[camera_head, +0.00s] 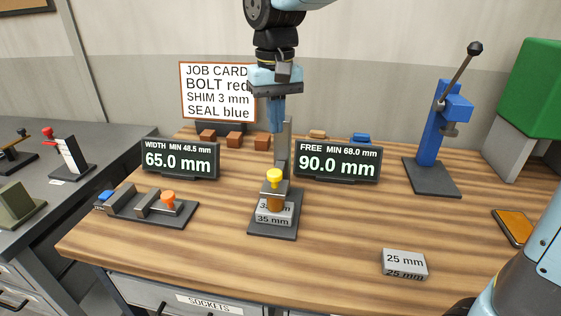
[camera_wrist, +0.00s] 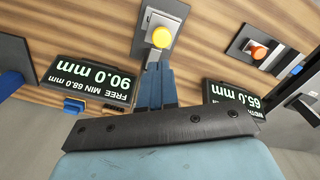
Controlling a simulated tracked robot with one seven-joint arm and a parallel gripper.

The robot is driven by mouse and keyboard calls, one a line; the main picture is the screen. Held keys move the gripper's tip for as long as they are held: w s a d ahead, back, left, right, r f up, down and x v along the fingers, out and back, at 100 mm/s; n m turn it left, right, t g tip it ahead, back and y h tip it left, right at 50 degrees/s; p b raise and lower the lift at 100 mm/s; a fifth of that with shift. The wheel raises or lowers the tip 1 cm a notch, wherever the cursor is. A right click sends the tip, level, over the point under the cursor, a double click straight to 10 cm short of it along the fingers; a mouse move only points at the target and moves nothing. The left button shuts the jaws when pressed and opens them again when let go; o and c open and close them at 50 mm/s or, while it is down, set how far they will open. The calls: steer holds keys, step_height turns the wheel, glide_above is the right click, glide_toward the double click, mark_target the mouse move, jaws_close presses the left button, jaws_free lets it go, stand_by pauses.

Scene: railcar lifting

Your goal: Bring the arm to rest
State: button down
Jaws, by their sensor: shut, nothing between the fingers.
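My gripper (camera_head: 276,125) hangs over the back middle of the wooden table, fingers pointing down, shut and empty. In the wrist view its blue fingers (camera_wrist: 156,85) lie together, pointing toward a fixture with a yellow knob. That fixture (camera_head: 271,225) stands in front of the gripper, with a yellow knob (camera_head: 273,176) over an orange-brown piece and a block marked 35 mm (camera_head: 273,217). In the head view my fingers are behind and above the knob, apart from it. The upright of the fixture partly overlaps the finger area.
Displays read 65.0 mm (camera_head: 180,161) and 90.0 mm (camera_head: 338,162). A fixture with an orange knob (camera_head: 168,197) is at left, a blue lever press (camera_head: 440,140) at right. A 25 mm block (camera_head: 404,263) lies front right. A job card (camera_head: 217,92) stands behind. The front middle is clear.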

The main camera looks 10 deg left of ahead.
steer(key=s+d+r+m+t, duration=0.2)
steer(key=d, duration=1.5)
steer(key=s+d+f+m+t, duration=0.2)
steer(key=s+d+m+t, duration=0.1)
steer(key=s+d, duration=0.6)
steer(key=shift+d+f+t, duration=0.3)
steer(key=shift+d+f, duration=0.1)
steer(key=shift+d, duration=1.75)
